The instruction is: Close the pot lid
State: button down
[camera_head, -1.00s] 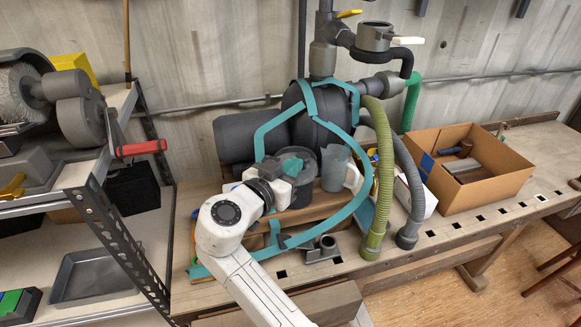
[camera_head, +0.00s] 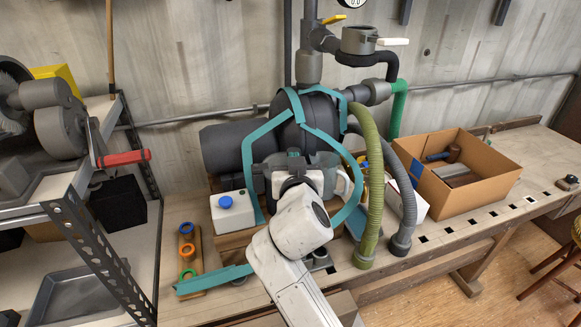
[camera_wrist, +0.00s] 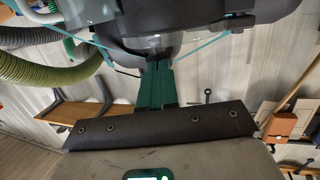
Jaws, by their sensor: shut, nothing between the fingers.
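A dark grey, partly see-through round vessel (camera_head: 262,172), which looks like the pot, stands on the bench in the head view. My arm hides much of it, so I cannot tell its lid from its body or how far the lid is open. My gripper (camera_head: 293,153) is at the vessel, mostly hidden behind my wrist. In the wrist view, my green gripper fingers (camera_wrist: 156,85) are together with nothing between them. Their tips are close to a dark rounded surface (camera_wrist: 150,45); contact cannot be told.
A white container with a blue cap (camera_head: 226,203) stands left of the vessel. A clear jug (camera_head: 343,184) is on its right.

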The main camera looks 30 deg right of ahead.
jog(key=shift+w+d, duration=0.4)
jog(key=shift+d, duration=0.05)
dwell(0.5)
